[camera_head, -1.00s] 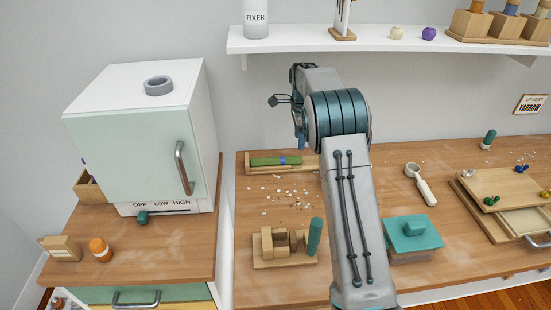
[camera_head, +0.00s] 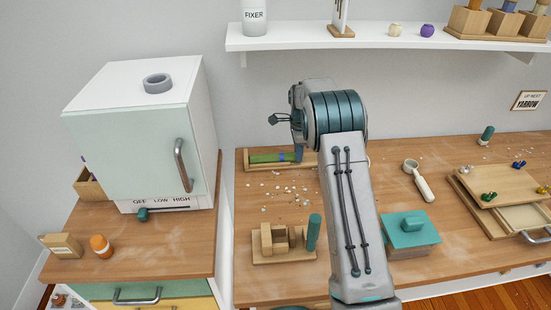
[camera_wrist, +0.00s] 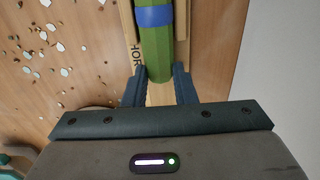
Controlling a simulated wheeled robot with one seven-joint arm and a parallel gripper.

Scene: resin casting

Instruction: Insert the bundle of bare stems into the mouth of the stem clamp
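The bundle of bare stems (camera_head: 268,158) is a green bunch with a blue band, lying in a long wooden holder (camera_head: 250,169) at the back of the bench. In the wrist view the bundle (camera_wrist: 156,50) points toward my gripper (camera_wrist: 159,72). My dark fingers are apart, one on each side of the bundle's near end, with narrow gaps visible. In the head view my gripper (camera_head: 298,154) is at the bundle's right end, partly hidden by my arm. The wooden stem clamp (camera_head: 270,257), with upright blocks and a teal handle (camera_head: 313,232), stands at the front left of the bench.
Pale flakes (camera_head: 290,190) litter the bench between holder and clamp. A teal-lidded box (camera_head: 411,232) and a white scoop (camera_head: 419,180) lie right of my arm. Wooden trays (camera_head: 505,190) are at the far right. A shelf (camera_head: 400,42) runs above, and a white cabinet (camera_head: 130,140) stands left.

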